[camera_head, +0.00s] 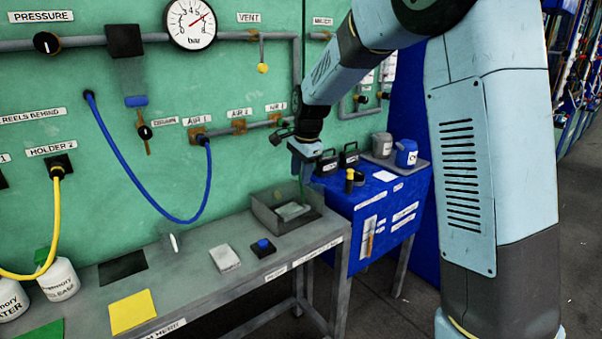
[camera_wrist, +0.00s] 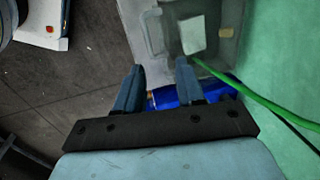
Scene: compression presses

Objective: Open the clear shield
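A see-through box-like cover, which looks like the clear shield (camera_head: 268,212), stands at the right end of the grey bench. A pale plate (camera_head: 293,211) shows inside it. In the wrist view, the shield (camera_wrist: 172,38) lies just beyond my fingertips, with a pale handle-like outline (camera_wrist: 153,30) on its left side and the pale plate (camera_wrist: 192,35) behind it. My gripper (camera_head: 303,180) is above the back right of the shield in the head view. In the wrist view, my gripper (camera_wrist: 157,72) has its two fingers apart with nothing held between them. Contact with the shield cannot be told.
A green hose (camera_wrist: 245,90) runs close to the right finger. A blue table (camera_head: 385,205) with canisters and tools adjoins the grey bench (camera_head: 205,290). A blue button box (camera_head: 264,248) and a grey block (camera_head: 224,258) sit left of the shield. The green panel (camera_head: 235,80) stands behind.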

